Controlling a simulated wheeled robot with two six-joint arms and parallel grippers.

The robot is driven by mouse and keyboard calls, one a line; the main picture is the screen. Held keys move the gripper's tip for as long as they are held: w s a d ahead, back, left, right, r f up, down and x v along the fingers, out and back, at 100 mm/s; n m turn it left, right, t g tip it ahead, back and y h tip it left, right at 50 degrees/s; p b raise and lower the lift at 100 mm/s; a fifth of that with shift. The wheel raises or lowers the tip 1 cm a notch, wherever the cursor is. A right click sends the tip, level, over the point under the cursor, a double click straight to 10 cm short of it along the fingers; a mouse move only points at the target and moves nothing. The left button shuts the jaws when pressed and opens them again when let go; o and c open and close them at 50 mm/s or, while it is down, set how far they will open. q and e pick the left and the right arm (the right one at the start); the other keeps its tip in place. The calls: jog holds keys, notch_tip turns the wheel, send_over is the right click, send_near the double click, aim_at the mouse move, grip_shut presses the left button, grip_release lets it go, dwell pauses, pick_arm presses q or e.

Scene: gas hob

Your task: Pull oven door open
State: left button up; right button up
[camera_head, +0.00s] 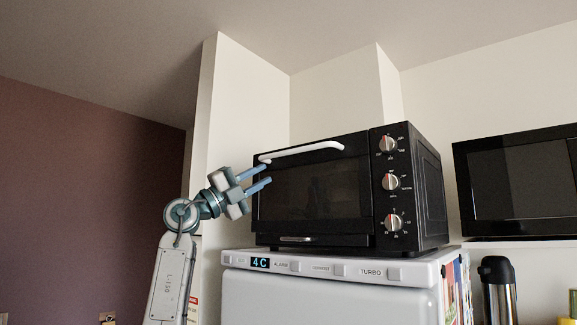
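A black oven (345,190) stands on top of a white appliance. Its dark glass door (315,192) looks closed, and a white bar handle (302,150) runs along the door's upper edge. Several round knobs (391,182) sit in a column on the panel at the right of the door. My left gripper (266,176) is at the left side of the door, below the left end of the handle. Its two blue fingers point right, apart, with nothing seen between them. Whether the fingertips touch the door I cannot tell. My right gripper is not in view.
The white appliance (330,295) has a display reading "4 C". A second black appliance (520,182) stands on a shelf at the right, with a dark flask (497,290) below it. A white wall column (238,110) rises behind my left arm. Space at the left is clear.

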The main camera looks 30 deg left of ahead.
aim_at(290, 152)
pick_arm(q)
jog(key=w+d+r+p, duration=0.1)
jog(key=r, duration=0.1)
jog(key=w+d+r+p, duration=0.1)
jog(key=d+r+p, duration=0.1)
jog(key=w+d+r+p, duration=0.1)
jog(key=r+p, duration=0.1)
jog(key=shift+w+d+r, duration=0.2)
jog(key=shift+w, duration=0.2)
jog(key=w+p, duration=0.1)
jog(key=w, duration=0.1)
jog(key=w+p, duration=0.1)
jog(key=shift+w+r, duration=0.2)
jog(key=shift+w, duration=0.2)
jog(key=shift+s+d+r, duration=0.1)
jog(key=shift+s+d, duration=0.05)
jog(key=shift+s, duration=0.2)
jog(key=shift+s+d+r, duration=0.15)
jog(key=shift+s+d, duration=0.05)
jog(key=shift+s, duration=0.05)
jog(key=shift+w, duration=0.15)
grip_shut()
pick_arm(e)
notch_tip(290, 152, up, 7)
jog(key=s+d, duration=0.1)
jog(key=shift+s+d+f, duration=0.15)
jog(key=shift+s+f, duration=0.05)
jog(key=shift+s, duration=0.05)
